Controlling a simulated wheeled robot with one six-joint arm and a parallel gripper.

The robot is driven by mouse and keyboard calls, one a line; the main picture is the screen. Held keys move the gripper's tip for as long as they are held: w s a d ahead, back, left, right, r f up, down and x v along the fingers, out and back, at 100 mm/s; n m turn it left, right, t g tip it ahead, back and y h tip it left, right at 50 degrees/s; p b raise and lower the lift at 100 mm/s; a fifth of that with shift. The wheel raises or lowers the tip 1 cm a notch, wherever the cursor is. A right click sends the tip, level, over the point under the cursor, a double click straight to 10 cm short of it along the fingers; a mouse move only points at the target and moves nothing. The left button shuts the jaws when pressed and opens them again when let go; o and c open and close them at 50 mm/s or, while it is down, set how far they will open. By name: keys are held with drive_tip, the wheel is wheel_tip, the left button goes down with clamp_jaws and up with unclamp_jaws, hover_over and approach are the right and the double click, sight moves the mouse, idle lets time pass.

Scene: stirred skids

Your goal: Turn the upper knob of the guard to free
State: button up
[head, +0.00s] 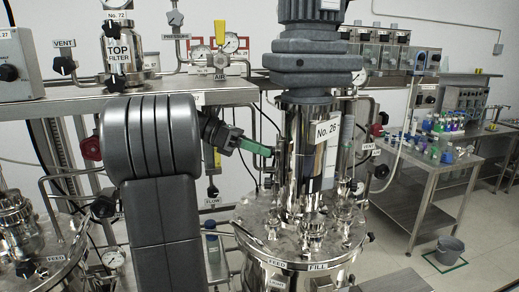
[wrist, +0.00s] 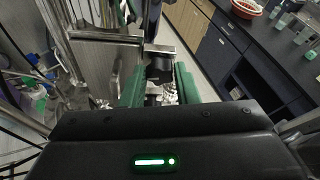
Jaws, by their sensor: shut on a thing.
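The guard (head: 298,150) is a shiny upright metal sleeve under the dark motor, beside a "No. 26" label. My gripper (head: 266,151) reaches it from the left in the head view, with green fingers at the guard's left side. In the wrist view my gripper (wrist: 160,72) has its two green fingers on either side of a small dark part, the upper knob (wrist: 159,71), and is shut on it. The fingers hide the knob in the head view. Its turn position cannot be read.
A dark motor (head: 305,50) stands above the guard. The round vessel lid (head: 270,225) below carries fittings and FEED and FILL tags. A steel shelf (head: 75,105) with a filter, gauges and valves runs behind my arm. A bench (head: 425,170) with bottles stands at right.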

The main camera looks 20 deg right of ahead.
drive_tip(key=shift+f, duration=0.1)
drive_tip(key=o, duration=1)
drive_tip(key=shift+c, duration=0.2)
